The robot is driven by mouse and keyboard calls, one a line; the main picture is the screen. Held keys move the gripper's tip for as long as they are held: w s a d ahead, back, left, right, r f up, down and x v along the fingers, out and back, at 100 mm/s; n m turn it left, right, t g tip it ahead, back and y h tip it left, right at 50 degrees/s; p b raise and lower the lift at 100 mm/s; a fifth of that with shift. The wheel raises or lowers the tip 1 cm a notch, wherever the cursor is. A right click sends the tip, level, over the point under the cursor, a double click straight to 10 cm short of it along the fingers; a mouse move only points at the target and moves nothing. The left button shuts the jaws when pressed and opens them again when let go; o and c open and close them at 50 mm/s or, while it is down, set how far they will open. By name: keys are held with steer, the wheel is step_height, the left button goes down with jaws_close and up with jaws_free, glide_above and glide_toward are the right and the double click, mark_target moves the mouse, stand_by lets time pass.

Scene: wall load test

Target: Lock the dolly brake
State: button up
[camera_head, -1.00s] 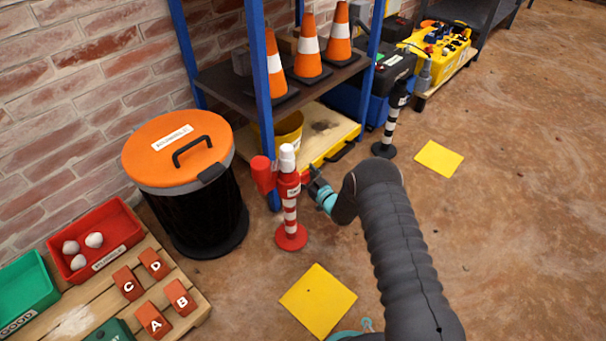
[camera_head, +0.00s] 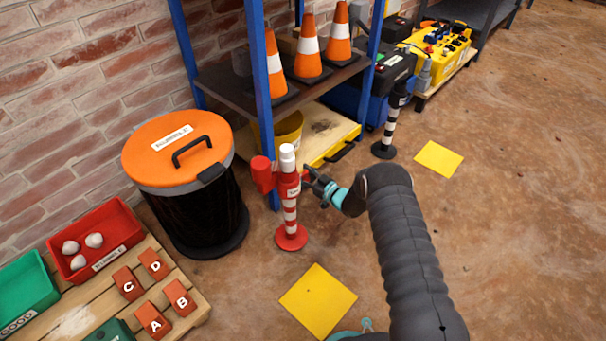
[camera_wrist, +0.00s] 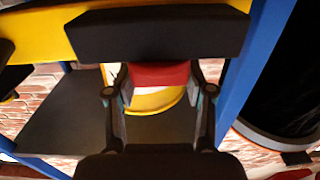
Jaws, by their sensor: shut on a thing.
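My gripper (camera_head: 311,177) is just right of a red-and-white striped post (camera_head: 290,205), low in front of the blue shelf. In the wrist view its two fingers (camera_wrist: 160,95) are shut on a red block-like piece (camera_wrist: 160,75). What that piece belongs to is hard to tell. A yellow-edged wooden platform (camera_head: 325,130) with a black handle (camera_head: 340,152) lies under the shelf behind the gripper; it may be the dolly. I cannot make out a brake on it.
A black bin with an orange lid (camera_head: 180,150) stands left of the post. Orange cones stand on the blue-framed shelf (camera_head: 258,60). A yellow floor square (camera_head: 318,300) lies in front. A pallet (camera_head: 195,325) with red blocks is lower left.

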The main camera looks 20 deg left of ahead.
steer(key=o, duration=1.2)
steer(key=shift+d, duration=0.1)
steer(key=v, duration=1.1)
steer(key=shift+s+d, duration=0.1)
steer(key=shift+d, duration=0.25)
